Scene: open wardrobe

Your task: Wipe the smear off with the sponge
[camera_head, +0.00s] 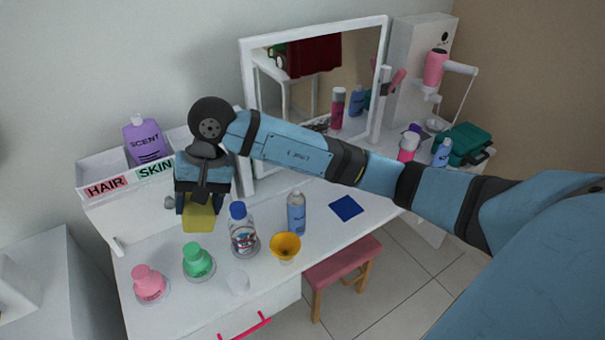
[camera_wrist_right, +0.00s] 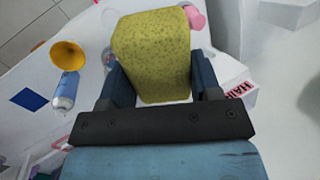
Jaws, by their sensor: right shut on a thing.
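A yellow sponge (camera_head: 199,218) is held by my right gripper (camera_head: 198,204) above the left part of the white dressing table (camera_head: 150,315). In the right wrist view the sponge (camera_wrist_right: 154,55) fills the space between the two fingers of the right gripper (camera_wrist_right: 155,85). The gripper is shut on it. Whether the sponge touches the tabletop I cannot tell. A small grey spot (camera_head: 169,202) shows left of the gripper, in front of the labelled box; I cannot tell whether it is the smear. My left gripper is not in view.
A labelled organiser (camera_head: 95,172) with a purple bottle (camera_head: 145,140) stands behind. In front are a pink bottle (camera_head: 149,284), green bottle (camera_head: 197,262), clear blue-capped bottle (camera_head: 243,235), blue bottle (camera_head: 296,214) and yellow funnel (camera_head: 285,246). A mirror (camera_head: 315,85) stands at the back.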

